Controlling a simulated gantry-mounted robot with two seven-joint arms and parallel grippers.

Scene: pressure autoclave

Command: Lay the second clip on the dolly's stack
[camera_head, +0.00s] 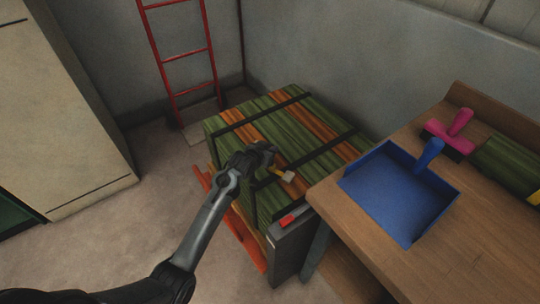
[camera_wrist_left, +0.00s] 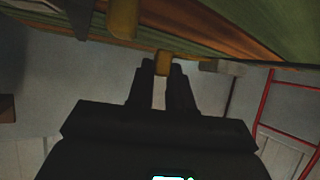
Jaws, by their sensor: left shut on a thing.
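The stack (camera_head: 300,125) of green and orange slats sits low beside the bench. Two black clip-like bars, a far one (camera_head: 262,115) and a near one (camera_head: 325,148), lie across its top, with ends down its left side. My left gripper (camera_head: 268,158) is over the stack's left edge, by the near bar. It is shut on a small yellow piece (camera_wrist_left: 163,64), beside a pale block (camera_wrist_left: 222,67) that also shows in the head view (camera_head: 288,177). Whether this piece joins the near bar I cannot tell. My right gripper is out of view.
A wooden bench (camera_head: 340,225) on the right holds a blue dustpan (camera_head: 395,205), a pink-handled brush (camera_head: 450,135) and a green object (camera_head: 510,165). A pale cabinet (camera_head: 60,110) stands left; floor between is clear.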

